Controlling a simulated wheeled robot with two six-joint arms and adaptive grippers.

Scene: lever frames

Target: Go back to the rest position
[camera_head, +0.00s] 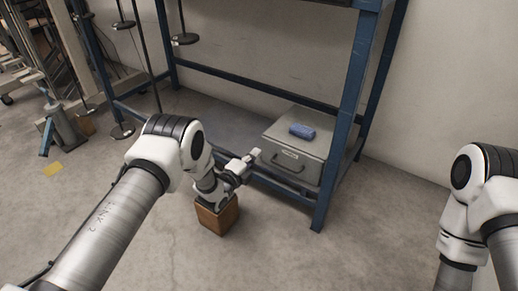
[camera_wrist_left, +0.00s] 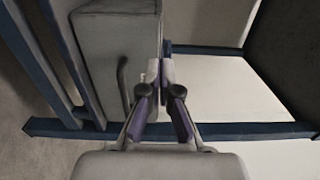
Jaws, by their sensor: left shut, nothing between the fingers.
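My left gripper (camera_head: 252,157) is shut and empty, with its fingertips close to the front left corner of a grey metal box. It also shows in the wrist view (camera_wrist_left: 166,72), fingertips together beside the box's dark handle (camera_wrist_left: 122,85). I cannot tell whether the fingertips touch the box. My left arm reaches in from the lower left of the head view. My right arm is at the right edge, bent downward, and its gripper is out of the picture.
The grey box (camera_head: 312,170) sits on the low level of a blue steel frame (camera_head: 353,90), with a blue item (camera_head: 302,131) on top. A brown wooden block (camera_head: 217,219) stands on the floor below my left wrist. Thin stands (camera_head: 150,60) are at the back left. The centre-right floor is clear.

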